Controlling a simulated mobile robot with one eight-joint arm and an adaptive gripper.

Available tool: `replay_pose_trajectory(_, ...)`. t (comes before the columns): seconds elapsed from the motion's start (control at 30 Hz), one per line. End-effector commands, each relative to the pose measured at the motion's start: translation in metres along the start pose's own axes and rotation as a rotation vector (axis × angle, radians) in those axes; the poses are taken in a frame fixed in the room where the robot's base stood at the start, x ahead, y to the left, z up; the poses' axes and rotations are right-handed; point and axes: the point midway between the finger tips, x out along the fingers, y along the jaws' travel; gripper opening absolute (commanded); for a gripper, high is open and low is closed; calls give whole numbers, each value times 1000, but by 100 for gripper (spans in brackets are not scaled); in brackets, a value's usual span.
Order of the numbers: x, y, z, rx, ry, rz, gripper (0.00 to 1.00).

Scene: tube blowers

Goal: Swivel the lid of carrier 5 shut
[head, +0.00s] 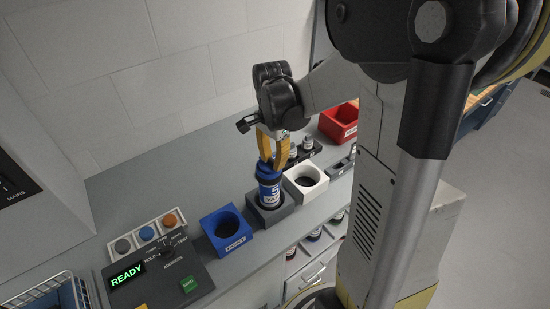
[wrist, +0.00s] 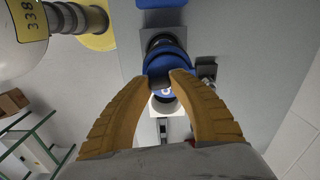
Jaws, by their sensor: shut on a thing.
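Carrier 5 (head: 268,191), a blue cylinder with a white 5 on its side, stands upright in a dark grey block (head: 270,212). My gripper (head: 271,163) points down at its top, with its yellow fingers on either side of the upper end. In the wrist view, the fingertips of my gripper (wrist: 165,76) close on a blue round part, which looks like the lid (wrist: 166,58). A pale round area shows between the fingers, just below the blue part. The fingers hide part of the top, so I cannot tell how far the lid is turned.
A blue block (head: 226,230) with a round hole is left of the grey block, and a white block (head: 305,180) with a hole is right of it. A control panel (head: 160,275) reading READY is at left. A red bin (head: 339,122) and small bottles stand behind.

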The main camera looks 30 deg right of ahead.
Motion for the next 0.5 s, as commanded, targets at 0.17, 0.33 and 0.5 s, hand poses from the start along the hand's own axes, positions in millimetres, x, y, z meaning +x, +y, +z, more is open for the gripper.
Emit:
replay_pose_trajectory(0.17,0,0,4,81,0,0,0)
replay_pose_trajectory(0.33,0,0,6,124,0,0,0)
replay_pose_trajectory(0.5,0,0,7,141,0,0,0)
